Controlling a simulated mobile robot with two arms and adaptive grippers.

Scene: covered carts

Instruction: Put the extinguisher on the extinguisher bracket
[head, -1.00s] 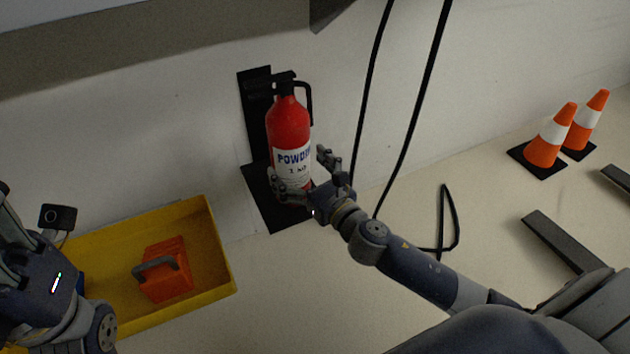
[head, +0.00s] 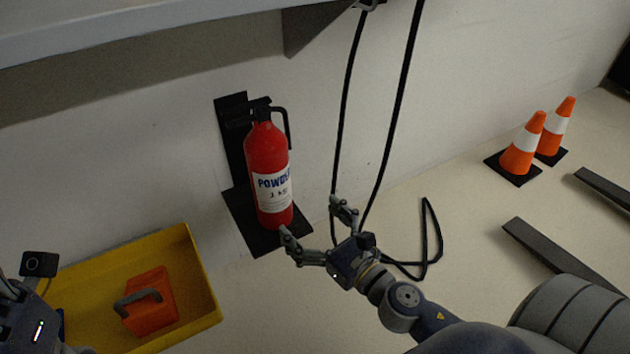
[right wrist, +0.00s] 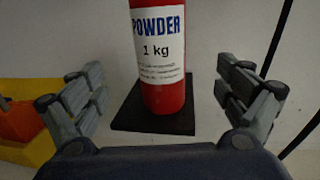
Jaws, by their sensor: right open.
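The red extinguisher (head: 267,160) with its "POWDER 1 kg" label stands upright on the base plate of the black extinguisher bracket (head: 238,215), against the bracket's back plate at the wall. My right gripper (head: 312,228) is open and empty, a little to the lower right of the extinguisher and apart from it. In the right wrist view the extinguisher (right wrist: 165,97) shows ahead between the spread fingers, standing on the black plate (right wrist: 125,118). My left arm shows at the lower left edge of the head view, but its fingertips are out of sight.
A yellow tray (head: 205,290) with an orange case (head: 150,305) sits at the lower left. Black cables (head: 398,120) hang right of the extinguisher and loop on the floor. Two traffic cones (head: 522,148) stand at the right. A shelf (head: 140,30) juts out above.

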